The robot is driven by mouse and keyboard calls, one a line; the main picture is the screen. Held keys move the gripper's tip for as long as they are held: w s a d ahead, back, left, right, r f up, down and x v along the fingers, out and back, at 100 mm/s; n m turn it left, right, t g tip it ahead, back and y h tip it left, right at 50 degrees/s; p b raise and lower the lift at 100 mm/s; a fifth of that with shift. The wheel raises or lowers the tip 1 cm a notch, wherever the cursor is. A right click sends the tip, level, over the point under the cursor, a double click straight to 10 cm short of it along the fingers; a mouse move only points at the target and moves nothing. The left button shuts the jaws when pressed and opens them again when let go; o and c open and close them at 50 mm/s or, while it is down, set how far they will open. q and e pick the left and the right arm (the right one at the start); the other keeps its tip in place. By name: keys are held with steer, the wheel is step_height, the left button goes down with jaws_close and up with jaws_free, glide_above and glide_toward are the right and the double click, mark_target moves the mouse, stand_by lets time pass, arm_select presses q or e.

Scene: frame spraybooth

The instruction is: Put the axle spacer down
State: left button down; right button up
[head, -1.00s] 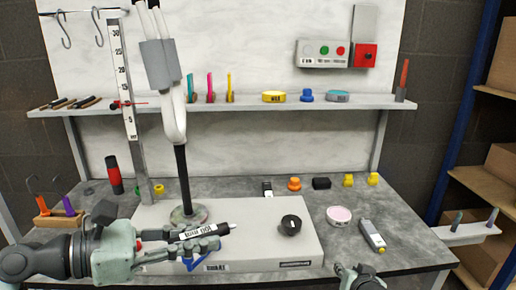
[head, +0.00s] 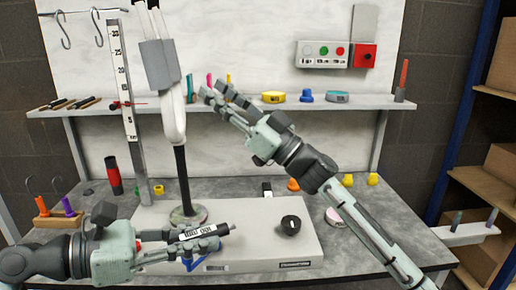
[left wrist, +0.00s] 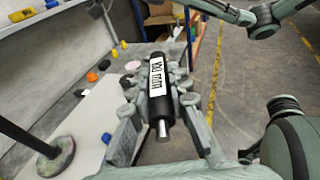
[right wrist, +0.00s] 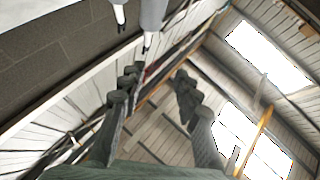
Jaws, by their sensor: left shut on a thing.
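The axle spacer (head: 203,231) is a black cylinder with a white length label and a bare metal pin at its end. It also shows in the left wrist view (left wrist: 157,85), lying between the fingers. My left gripper (head: 200,243) is shut on it and holds it over the front of the white machine base, roughly level. My right gripper (head: 222,96) is raised in front of the shelf, beside the hanging white hoses. In the right wrist view its fingers (right wrist: 157,82) stand apart with nothing between them.
The white base (head: 255,225) carries a black knob (head: 291,225) and a post with a round foot (head: 188,215). Small yellow and orange parts (head: 293,184) stand at the back of the grey bench (head: 400,220). A blue item (head: 196,265) lies below the left gripper.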

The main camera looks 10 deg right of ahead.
steer(key=s+a+r+n+g+y, duration=0.1)
steer(key=s+a+r+n+g, duration=0.2)
steer(key=s+a+n+g, duration=0.55)
steer(key=n+g+h, duration=0.1)
steer(key=g+h, duration=0.5)
steer(key=h, duration=1.2)
glide_toward(230, 226)
steer(key=w+v, duration=0.1)
steer(key=v, duration=0.3)
steer(key=x, duration=1.2)
steer(key=shift+s+f, duration=0.15)
steer(key=shift+f, duration=0.1)
